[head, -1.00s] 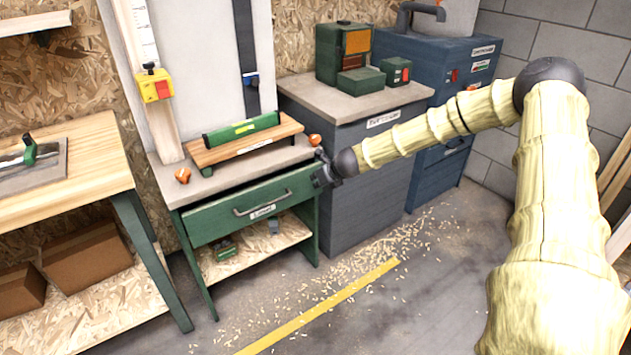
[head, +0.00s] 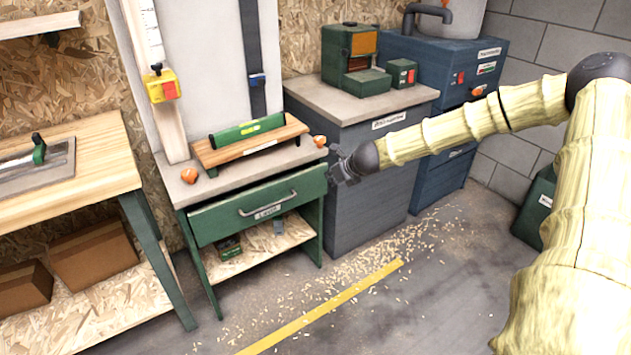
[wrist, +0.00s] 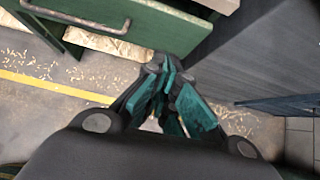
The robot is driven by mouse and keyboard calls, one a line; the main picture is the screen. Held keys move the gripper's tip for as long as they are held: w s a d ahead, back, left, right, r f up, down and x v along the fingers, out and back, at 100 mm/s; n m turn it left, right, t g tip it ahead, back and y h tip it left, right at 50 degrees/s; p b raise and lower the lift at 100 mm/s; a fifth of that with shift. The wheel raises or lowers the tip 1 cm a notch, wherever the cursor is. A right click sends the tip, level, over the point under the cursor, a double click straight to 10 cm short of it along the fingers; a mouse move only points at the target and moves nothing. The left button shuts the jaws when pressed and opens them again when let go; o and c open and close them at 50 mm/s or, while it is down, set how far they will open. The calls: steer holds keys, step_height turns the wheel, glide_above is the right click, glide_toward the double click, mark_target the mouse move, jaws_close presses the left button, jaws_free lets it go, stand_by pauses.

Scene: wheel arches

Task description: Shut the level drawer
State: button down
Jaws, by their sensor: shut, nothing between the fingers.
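The level drawer (head: 230,217) is the green drawer under the grey top of a small workbench, with a grey bar handle (head: 268,204) and a white label. Its front seems to stand a little out from the bench; how far is hard to tell. In the wrist view the drawer front (wrist: 155,32) and its handle (wrist: 88,18) show at the upper left. My gripper (head: 340,167) is shut and empty, just right of the drawer's right end and apart from the handle. In the wrist view its dark teal fingers (wrist: 166,85) are together, below the drawer front's right end.
A green level (head: 247,131) lies on a wooden board on the bench top (head: 200,183), between orange knobs. A grey cabinet (head: 365,185) stands close on the right, behind my gripper. A wooden workbench (head: 75,165) stands left. The floor in front is open, with shavings.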

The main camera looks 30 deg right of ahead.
step_height(320, 180, down, 5)
steer(key=n+h+b, duration=0.2)
steer(key=n+b, duration=0.1)
steer(key=b, duration=0.2)
steer(key=n+t+y+b, duration=0.2)
steer(key=n+t+b, duration=0.7)
steer(key=n+b, duration=0.5)
glide_toward(268, 187)
steer(key=shift+n+y, duration=0.4)
steer(key=w+b, duration=0.2)
steer(key=w, duration=0.4)
steer(key=shift+w+f, duration=0.1)
steer(key=shift+w, duration=0.45)
